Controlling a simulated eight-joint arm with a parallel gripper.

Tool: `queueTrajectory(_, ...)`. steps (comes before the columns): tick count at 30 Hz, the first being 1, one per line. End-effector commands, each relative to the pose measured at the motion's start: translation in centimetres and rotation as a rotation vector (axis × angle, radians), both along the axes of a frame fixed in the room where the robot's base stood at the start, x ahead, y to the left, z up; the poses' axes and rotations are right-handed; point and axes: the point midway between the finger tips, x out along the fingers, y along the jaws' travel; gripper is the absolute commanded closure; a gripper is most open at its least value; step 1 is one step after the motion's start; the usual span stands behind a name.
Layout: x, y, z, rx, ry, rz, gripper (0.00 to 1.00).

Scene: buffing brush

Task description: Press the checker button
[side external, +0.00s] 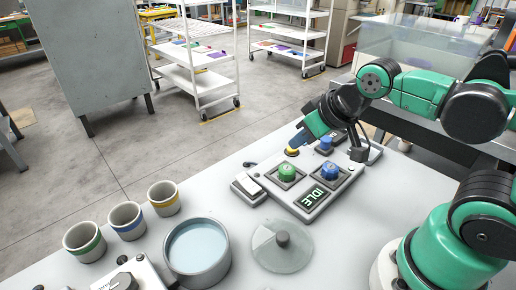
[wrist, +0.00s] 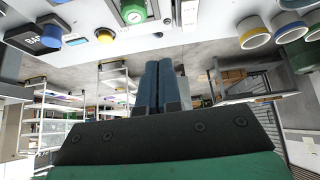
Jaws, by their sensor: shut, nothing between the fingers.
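A grey control panel (side external: 308,213) with an "IDLE" display lies on the pale table. It carries a green button (side external: 287,171) and a blue button (side external: 329,171). Behind them are another blue button (side external: 326,143) and a small yellow button (side external: 291,152). I cannot tell by label which is the checker button. My gripper (side external: 294,146) is shut and empty, with its blue fingertips close to the yellow button; contact cannot be told. In the wrist view the fingers (wrist: 160,64) lie together, apart in the picture from the yellow button (wrist: 104,36) and green button (wrist: 133,12).
A white-topped pad (side external: 247,186) sits left of the panel. A clear disc with a dark knob (side external: 282,240), a grey round pan (side external: 197,250) and three banded cups (side external: 126,220) stand at the front left. White shelving carts (side external: 196,60) stand on the floor beyond.

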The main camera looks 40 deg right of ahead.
Motion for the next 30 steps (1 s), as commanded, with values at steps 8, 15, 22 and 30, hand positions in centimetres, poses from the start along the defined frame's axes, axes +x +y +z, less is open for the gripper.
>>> queueTrajectory(8,0.2,-0.2,0.2,0.013,0.009,-0.024,1.00)
queueTrajectory(15,2.3,-1.9,2.3,0.154,0.129,-0.308,1.00)
queueTrajectory(22,5.6,-5.2,4.0,0.336,0.298,-0.784,1.00)
queueTrajectory(30,8.5,-9.1,4.1,0.463,0.436,-1.293,1.00)
